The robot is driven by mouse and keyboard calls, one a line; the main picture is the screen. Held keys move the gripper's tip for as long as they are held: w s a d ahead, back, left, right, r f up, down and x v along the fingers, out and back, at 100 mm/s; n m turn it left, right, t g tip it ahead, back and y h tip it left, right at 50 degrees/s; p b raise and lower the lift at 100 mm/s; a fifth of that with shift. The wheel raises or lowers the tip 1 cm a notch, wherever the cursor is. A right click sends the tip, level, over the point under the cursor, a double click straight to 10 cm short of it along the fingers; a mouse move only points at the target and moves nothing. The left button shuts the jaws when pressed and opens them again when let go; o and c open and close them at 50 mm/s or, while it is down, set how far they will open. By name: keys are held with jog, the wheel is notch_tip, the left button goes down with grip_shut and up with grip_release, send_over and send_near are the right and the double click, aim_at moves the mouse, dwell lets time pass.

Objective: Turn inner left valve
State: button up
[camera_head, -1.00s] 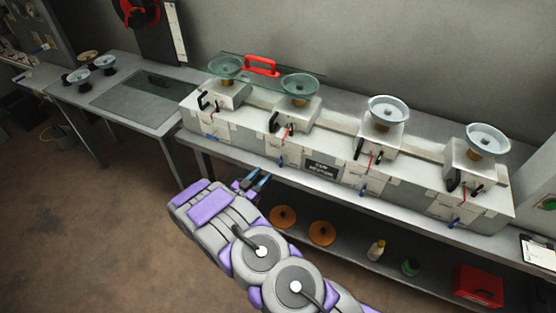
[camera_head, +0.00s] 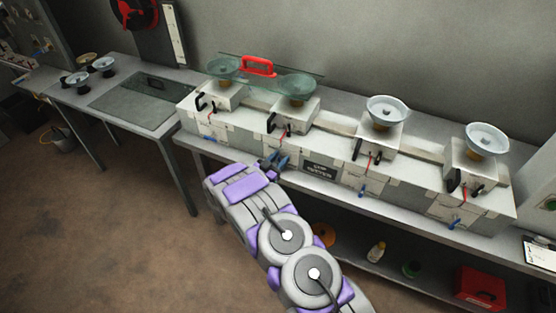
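A row of several white boxes stands on the long bench, each with a bowl on top, a black handle, a red lever and a small blue valve handle low on its front. The inner left unit (camera_head: 292,117) is second from the left, with its red lever (camera_head: 284,130) in view. My gripper (camera_head: 274,162) is at the low front of this unit, where its blue valve handle is. The gripper overlaps that handle, so I cannot tell whether they touch. The fingers are small and dark, and their gap is unclear.
Other blue handles are on the outer left (camera_head: 208,138), inner right (camera_head: 362,190) and outer right (camera_head: 455,223) units. A lower shelf holds bottles and a red box (camera_head: 480,286).

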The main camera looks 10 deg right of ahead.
jog(key=shift+d, duration=0.2)
jog(key=shift+c, duration=1.4)
jog(key=shift+a, duration=0.2)
grip_shut()
